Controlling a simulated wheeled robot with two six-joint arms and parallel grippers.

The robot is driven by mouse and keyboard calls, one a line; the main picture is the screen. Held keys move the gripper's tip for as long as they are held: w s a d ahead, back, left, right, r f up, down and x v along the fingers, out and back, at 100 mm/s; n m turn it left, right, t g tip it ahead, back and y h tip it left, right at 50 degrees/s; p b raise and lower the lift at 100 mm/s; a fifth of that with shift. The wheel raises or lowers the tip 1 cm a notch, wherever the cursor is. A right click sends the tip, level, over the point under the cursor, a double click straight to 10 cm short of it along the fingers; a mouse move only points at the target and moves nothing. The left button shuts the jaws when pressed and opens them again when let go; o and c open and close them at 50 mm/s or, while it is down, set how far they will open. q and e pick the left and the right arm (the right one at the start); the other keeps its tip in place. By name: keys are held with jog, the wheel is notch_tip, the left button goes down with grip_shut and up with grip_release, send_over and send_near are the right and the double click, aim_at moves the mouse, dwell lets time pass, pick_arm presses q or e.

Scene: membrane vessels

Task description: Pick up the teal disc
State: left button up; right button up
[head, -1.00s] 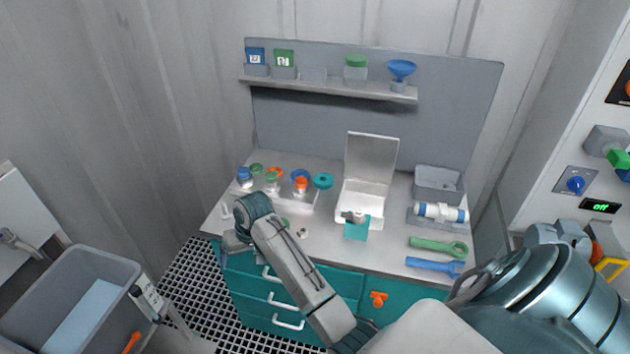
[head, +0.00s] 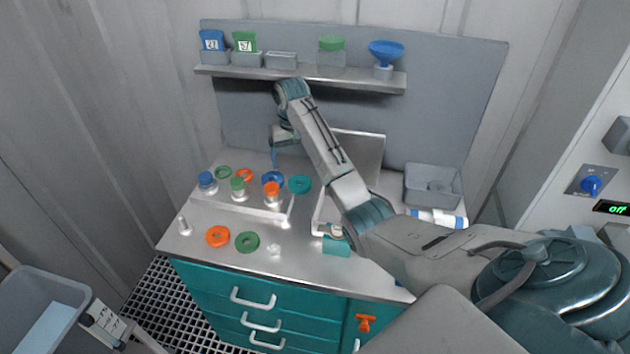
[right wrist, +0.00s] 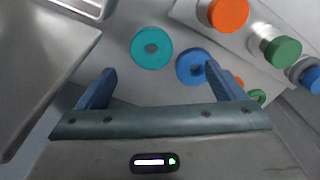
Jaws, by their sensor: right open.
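The teal disc (head: 306,186) is a flat ring with a centre hole. It lies at the right end of the row of discs and jars in the head view. In the right wrist view the teal disc (right wrist: 136,50) lies beyond the fingertips, left of a blue disc (right wrist: 184,67). My right gripper (head: 274,158) is above the back of the bench, a little behind and left of the disc. Its two blue fingers (right wrist: 160,72) are spread and empty. The right finger overlaps the blue disc's edge in that view. My left gripper is in neither view.
Jars with blue, green (head: 237,184) and orange (head: 271,188) lids stand close by on a low rack. An orange disc (head: 217,229) and a green disc (head: 247,250) lie at the front. The shelf (head: 330,79) runs above; an open-lidded box (head: 362,150) stands right.

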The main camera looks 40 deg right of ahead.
jog(key=d, duration=0.2)
send_over(300, 183)
jog(key=f, duration=0.4)
jog(key=shift+s+a+f, duration=0.1)
jog(key=shift+a+f, duration=0.1)
jog(key=shift+f, duration=0.1)
jog(key=shift+d+f, duration=0.1)
jog(key=shift+f, duration=0.25)
notch_tip(300, 183, down, 4)
jog(key=shift+f+p, duration=0.1)
jog(key=shift+p, duration=0.7)
jog(key=shift+d+f, duration=0.1)
jog(key=shift+f, duration=0.3)
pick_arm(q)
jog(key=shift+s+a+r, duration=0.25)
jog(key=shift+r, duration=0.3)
pick_arm(e)
jog(key=c, duration=1.1)
